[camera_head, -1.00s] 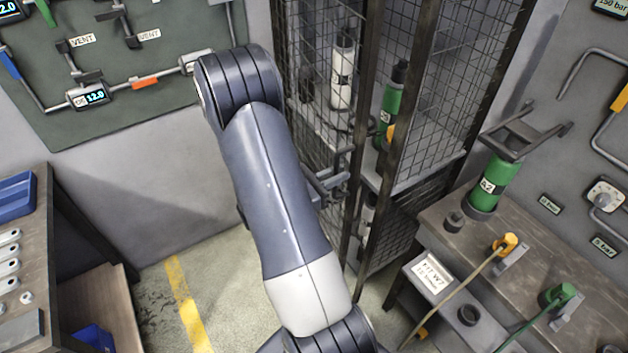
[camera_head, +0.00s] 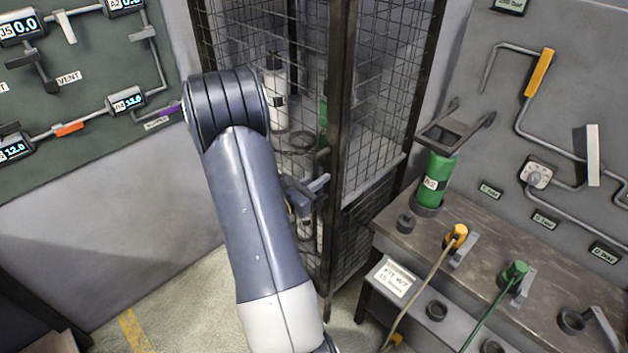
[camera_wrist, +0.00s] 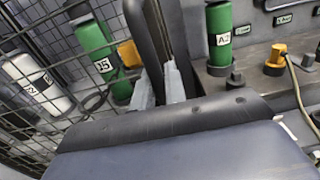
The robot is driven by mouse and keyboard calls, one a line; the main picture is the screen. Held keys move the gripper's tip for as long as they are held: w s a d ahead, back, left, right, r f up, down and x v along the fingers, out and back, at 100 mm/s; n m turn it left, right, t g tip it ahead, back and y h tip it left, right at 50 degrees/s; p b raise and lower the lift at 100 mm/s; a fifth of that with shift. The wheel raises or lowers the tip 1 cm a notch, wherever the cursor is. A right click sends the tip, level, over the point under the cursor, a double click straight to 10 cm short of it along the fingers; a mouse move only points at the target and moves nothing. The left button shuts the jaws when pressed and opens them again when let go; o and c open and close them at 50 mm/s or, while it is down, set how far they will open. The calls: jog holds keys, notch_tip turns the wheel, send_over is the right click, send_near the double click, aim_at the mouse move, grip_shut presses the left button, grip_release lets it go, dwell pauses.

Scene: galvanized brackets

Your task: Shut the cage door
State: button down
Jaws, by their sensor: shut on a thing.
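The cage door (camera_head: 297,60) is a dark-framed mesh panel on the front left of the cage (camera_head: 385,80). Its dark edge upright stands right beside the cage's corner post in the head view. I cannot tell whether the two are flush. My gripper (camera_head: 312,188) is low at the door's free edge, partly behind my arm. In the wrist view my gripper (camera_wrist: 160,86) is shut on part of the door, by its dark upright (camera_wrist: 146,35). The exact gripped part is hidden.
Inside the cage are a white cylinder (camera_wrist: 38,84) and a green cylinder (camera_wrist: 101,55). A bench (camera_head: 480,235) with a green cylinder (camera_head: 436,177), hoses and fittings stands close at right. A pipe panel (camera_head: 85,75) hangs on the left wall. Floor is clear at lower left.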

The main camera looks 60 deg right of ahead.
jog(key=c, duration=1.6)
grip_release()
jog(key=shift+s+d, duration=0.1)
jog(key=shift+d, duration=0.3)
jog(key=shift+o, duration=0.3)
jog(key=shift+a, duration=0.1)
jog(key=shift+a, duration=0.1)
jog(key=b+v, duration=0.2)
jog(key=v, duration=0.8)
jog(key=shift+a+b, duration=0.3)
jog(key=shift+d, duration=0.15)
jog(key=p+x, duration=0.2)
jog(key=x, duration=0.8)
jog(key=shift+d+p, duration=0.2)
jog(key=shift+p, duration=0.1)
jog(key=shift+a, duration=0.2)
